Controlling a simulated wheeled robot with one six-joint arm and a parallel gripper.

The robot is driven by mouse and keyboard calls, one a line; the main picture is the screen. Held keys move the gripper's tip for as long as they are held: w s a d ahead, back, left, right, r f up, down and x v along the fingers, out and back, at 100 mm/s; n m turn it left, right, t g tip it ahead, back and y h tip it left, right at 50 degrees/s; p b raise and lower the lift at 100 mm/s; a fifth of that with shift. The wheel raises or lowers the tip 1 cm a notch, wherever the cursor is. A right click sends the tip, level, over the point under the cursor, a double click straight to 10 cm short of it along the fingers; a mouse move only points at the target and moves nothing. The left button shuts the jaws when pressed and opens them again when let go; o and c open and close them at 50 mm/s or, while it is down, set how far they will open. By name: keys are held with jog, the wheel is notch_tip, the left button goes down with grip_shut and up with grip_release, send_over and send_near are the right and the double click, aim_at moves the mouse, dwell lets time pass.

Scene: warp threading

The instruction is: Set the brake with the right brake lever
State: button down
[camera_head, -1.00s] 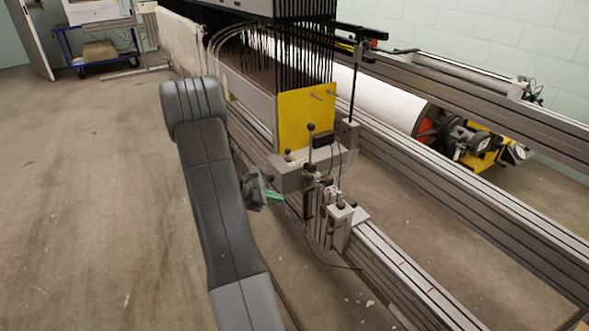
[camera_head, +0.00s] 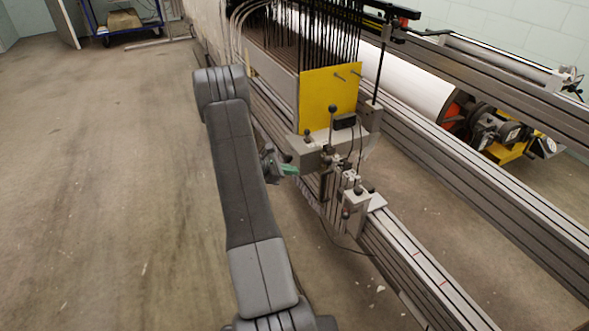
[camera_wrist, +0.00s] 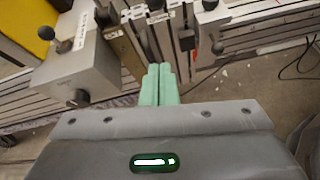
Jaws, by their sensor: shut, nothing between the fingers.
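Several levers with black ball knobs stand around the grey bracket box (camera_head: 318,152) below the yellow plate. A tall lever (camera_head: 332,121) rises from the box, and smaller knobs sit lower on the rail-end block (camera_head: 355,200). I cannot tell for sure which is the right brake lever. My gripper (camera_head: 291,169), with green fingers, is shut and empty just left of and below the box. In the wrist view my gripper (camera_wrist: 160,68) points between the grey box (camera_wrist: 84,65) on the left, with black knobs (camera_wrist: 47,33), and a block with a dark knob (camera_wrist: 218,48) on the right.
The yellow plate (camera_head: 328,97) and hanging black warp strands (camera_head: 318,35) stand above the box. A long metal rail (camera_head: 425,275) runs to the lower right. A thin dark cable (camera_head: 345,247) hangs near the block. The floor (camera_head: 100,200) on the left is clear.

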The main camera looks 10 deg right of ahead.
jog(key=w+d, duration=0.2)
jog(key=d, duration=0.7)
jog(key=shift+f+b, duration=0.2)
jog(key=shift+b, duration=0.15)
jog(key=shift+w+d+r+y+p, duration=0.15)
jog(key=shift+r+y+p, duration=0.25)
jog(key=shift+p, duration=0.3)
